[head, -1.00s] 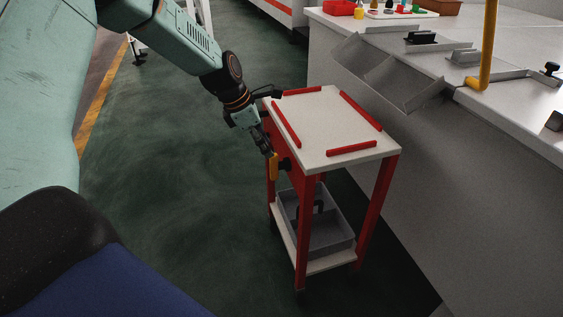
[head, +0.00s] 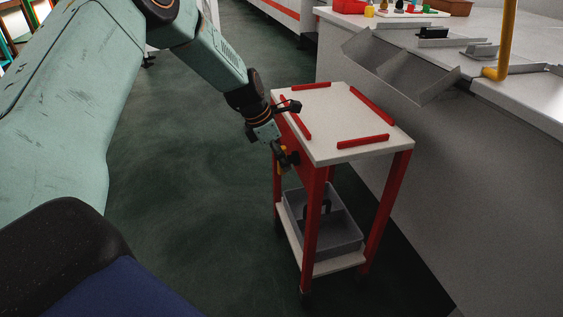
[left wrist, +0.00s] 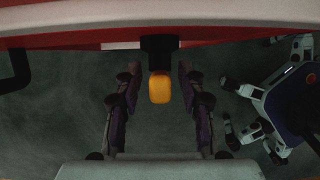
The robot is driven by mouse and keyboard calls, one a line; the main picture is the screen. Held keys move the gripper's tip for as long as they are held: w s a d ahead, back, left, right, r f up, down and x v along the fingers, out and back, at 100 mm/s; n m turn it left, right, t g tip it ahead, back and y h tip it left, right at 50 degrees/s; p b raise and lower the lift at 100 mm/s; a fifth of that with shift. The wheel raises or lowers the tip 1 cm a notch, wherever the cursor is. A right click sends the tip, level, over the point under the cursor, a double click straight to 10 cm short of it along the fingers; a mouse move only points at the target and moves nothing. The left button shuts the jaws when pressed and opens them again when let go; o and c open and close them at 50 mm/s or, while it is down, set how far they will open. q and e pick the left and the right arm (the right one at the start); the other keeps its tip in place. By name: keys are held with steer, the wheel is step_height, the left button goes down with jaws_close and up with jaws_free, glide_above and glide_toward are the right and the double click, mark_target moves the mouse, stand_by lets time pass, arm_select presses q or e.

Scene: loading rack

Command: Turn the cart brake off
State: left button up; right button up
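The red-framed cart (head: 328,112) with a pale top stands beside the workbench. Its yellow brake handle (head: 283,161) sits on a dark mount on the cart's left side, partly hidden by my left gripper (head: 281,152). In the left wrist view the yellow brake handle (left wrist: 159,88) hangs from a dark stem below the red cart edge (left wrist: 205,30). My left gripper (left wrist: 158,100) is open there, with one finger on each side of the handle and a visible gap to both. My right gripper is in neither view.
A grey divided bin (head: 343,240) sits on the cart's lower shelf. The workbench (head: 440,165) stands close on the cart's right, with a sloped metal tray (head: 400,75) at its edge. Open green floor (head: 190,180) lies left of the cart.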

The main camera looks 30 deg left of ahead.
arm_select(q)
steer(key=shift+s, duration=0.1)
steer(key=shift+c, duration=0.3)
steer(key=c, duration=0.3)
jaws_close()
